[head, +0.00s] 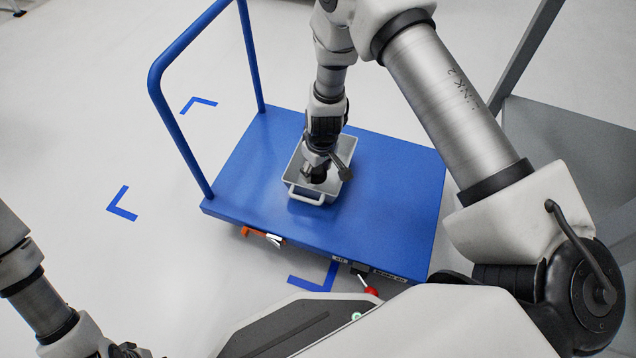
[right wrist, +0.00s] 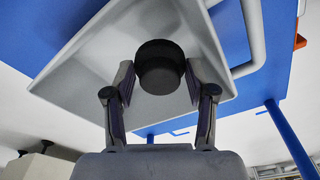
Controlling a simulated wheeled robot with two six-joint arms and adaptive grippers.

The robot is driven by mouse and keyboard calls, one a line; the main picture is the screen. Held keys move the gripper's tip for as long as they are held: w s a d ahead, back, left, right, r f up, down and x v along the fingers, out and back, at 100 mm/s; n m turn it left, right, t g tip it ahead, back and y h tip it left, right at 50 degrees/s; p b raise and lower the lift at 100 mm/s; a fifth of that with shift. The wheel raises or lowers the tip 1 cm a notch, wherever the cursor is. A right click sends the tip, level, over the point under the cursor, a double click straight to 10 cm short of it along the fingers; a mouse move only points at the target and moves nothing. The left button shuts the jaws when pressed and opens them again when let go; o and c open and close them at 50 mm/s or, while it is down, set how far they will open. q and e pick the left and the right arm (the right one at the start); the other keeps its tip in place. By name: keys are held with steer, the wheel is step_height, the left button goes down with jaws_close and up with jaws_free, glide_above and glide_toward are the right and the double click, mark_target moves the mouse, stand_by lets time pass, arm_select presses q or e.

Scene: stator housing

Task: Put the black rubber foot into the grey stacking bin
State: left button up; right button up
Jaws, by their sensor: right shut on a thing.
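The grey stacking bin (head: 308,191) stands on the blue cart deck, with its light handle facing the near side. My right gripper (head: 316,174) points down at the bin's opening. In the right wrist view the gripper (right wrist: 162,92) is shut on the black rubber foot (right wrist: 160,68), a short dark cylinder between its fingers. The bin (right wrist: 90,70) fills the view behind the foot. I cannot tell whether the foot touches the bin floor. My left gripper (head: 128,351) shows only in part at the bottom left edge, and its fingers are unclear.
The blue platform cart (head: 395,190) has a tall blue push handle (head: 178,130) on its left side. Its deck is clear to the right of the bin. A grey shelf or table (head: 560,135) stands at the right. Blue corner marks (head: 122,204) lie on the pale floor.

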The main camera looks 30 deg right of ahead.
mark_target(316, 178)
step_height(316, 178, down, 5)
steer(key=b, duration=0.3)
steer(key=shift+r, duration=0.35)
steer(key=shift+f, duration=0.2)
steer(key=o, duration=0.9)
steer(key=shift+c, duration=0.2)
